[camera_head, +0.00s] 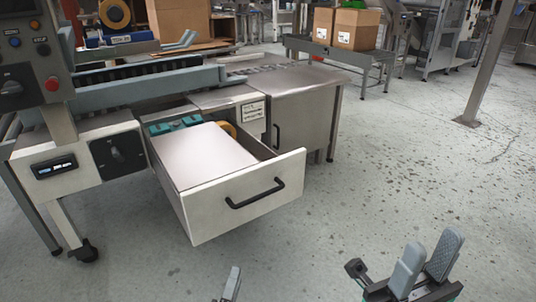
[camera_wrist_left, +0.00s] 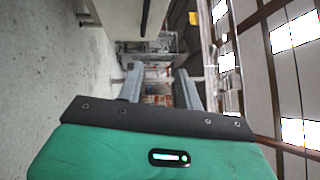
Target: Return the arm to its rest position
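My left gripper shows at the bottom edge of the head view, where only one finger tip (camera_head: 232,284) is in frame. In the left wrist view my left gripper (camera_wrist_left: 158,84) has its two grey fingers apart with nothing between them. My right gripper (camera_head: 427,262) is at the lower right of the head view, its two grey fingers apart and empty, over bare floor. Both grippers are in front of the open drawer (camera_head: 245,205) and apart from it. The rest of both arms is out of frame.
The drawer stands pulled out from the machine bench (camera_head: 70,160), with a black handle (camera_head: 256,194) on its front. Teal items (camera_head: 175,124) and a yellow roll (camera_head: 228,130) are at its back. A cabinet (camera_head: 305,115) stands to the right.

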